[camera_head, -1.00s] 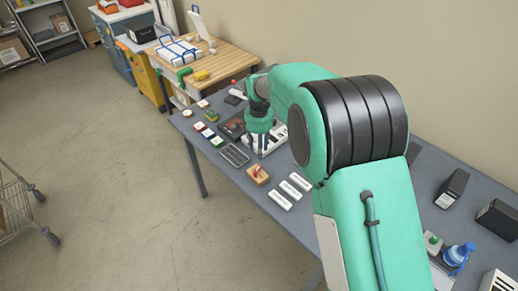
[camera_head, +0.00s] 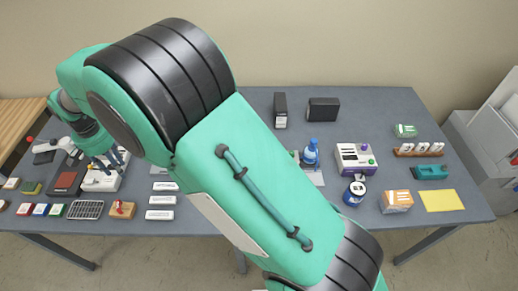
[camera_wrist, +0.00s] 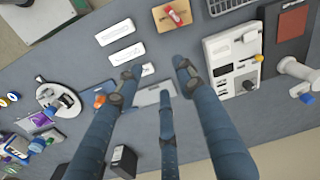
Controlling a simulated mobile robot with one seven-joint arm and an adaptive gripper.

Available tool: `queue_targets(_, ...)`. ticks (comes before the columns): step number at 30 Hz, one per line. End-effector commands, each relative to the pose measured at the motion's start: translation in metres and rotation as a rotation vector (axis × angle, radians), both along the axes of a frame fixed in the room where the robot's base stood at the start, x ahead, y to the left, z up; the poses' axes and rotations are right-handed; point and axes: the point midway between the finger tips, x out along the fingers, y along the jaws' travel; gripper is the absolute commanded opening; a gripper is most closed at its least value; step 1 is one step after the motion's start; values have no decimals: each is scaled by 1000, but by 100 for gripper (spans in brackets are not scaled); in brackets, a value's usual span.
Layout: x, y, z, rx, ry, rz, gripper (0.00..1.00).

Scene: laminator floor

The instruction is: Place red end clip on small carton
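A small red piece (camera_head: 121,206), which looks like the red end clip, lies on a tan wooden block (camera_head: 128,215) at the table's front left. It also shows at the top of the wrist view (camera_wrist: 175,16). An orange and white box (camera_head: 396,201), probably the small carton, stands on the right part of the table. My gripper (camera_head: 111,161) is above the table at left, behind the wooden block and over or beside a white panel device (camera_head: 101,182). In the wrist view my gripper (camera_wrist: 156,82) has its blue fingers spread apart, with nothing between them.
White labelled strips (camera_head: 161,200) lie right of the block, and a black wire tray (camera_head: 86,209) lies left of it. A blue-labelled can (camera_head: 355,192), a white device (camera_head: 355,159) and a yellow sheet (camera_head: 441,200) are near the carton. My arm hides the table's middle.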

Motion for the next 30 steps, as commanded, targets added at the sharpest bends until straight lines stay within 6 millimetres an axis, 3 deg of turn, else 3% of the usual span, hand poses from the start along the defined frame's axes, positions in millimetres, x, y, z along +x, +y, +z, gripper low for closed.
queue_targets(1, 11, -18, 18, 11, -8, -12, 38)
queue_targets(6, 37, -80, 67, 36, -32, -40, 38)
queue_targets(14, 60, -181, 134, 69, -75, -83, 38)
queue_targets(23, 59, -299, 195, 99, -134, -132, 38)
queue_targets(30, 39, -389, 230, 114, -184, -171, 38)
